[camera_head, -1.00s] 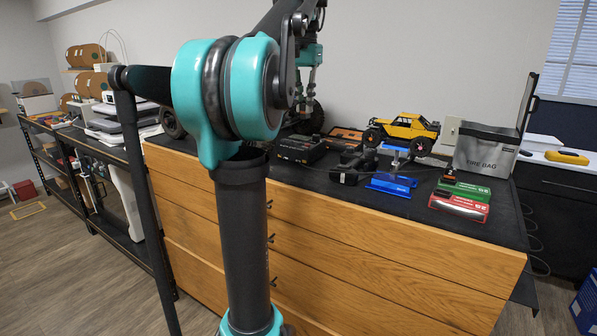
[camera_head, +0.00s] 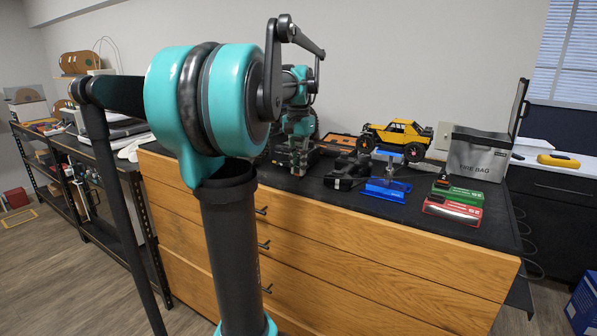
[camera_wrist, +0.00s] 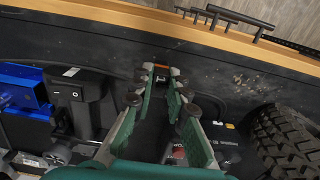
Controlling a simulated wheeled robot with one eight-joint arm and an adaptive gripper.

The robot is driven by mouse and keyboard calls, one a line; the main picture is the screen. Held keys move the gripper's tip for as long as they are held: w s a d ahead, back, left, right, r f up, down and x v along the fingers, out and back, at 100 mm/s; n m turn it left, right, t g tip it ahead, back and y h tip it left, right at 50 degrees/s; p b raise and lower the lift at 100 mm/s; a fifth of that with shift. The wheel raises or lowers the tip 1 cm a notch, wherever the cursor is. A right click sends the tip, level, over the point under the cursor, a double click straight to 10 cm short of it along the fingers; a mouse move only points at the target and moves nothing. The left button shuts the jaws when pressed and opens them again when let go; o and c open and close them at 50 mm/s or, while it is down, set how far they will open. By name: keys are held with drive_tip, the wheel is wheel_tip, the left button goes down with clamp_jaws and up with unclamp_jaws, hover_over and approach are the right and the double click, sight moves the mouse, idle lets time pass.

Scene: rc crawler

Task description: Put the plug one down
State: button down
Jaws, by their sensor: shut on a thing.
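My gripper (camera_head: 299,170) is low over the dark worktop, at its front edge, pointing down. In the wrist view its two teal fingers (camera_wrist: 161,72) are closed around a small dark plug (camera_wrist: 158,73) with a pale metal part and a bit of orange beside it. The plug is mostly hidden by the fingertips, and it is too small to make out in the head view. I cannot tell whether it touches the worktop.
The worktop (camera_wrist: 215,85) is bare towards the wooden front edge. A black device with a switch (camera_wrist: 78,97) and a blue stand (camera_wrist: 25,90) lie left; a tyre (camera_wrist: 285,140) is right. A yellow crawler (camera_head: 398,136), fire bag (camera_head: 478,157) and red and green packs stand further right.

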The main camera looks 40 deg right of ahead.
drive_tip(key=shift+f, duration=0.85)
drive_tip(key=shift+f, duration=0.2)
drive_tip(key=c, duration=1.5)
unclamp_jaws()
drive_tip(key=shift+r, duration=0.15)
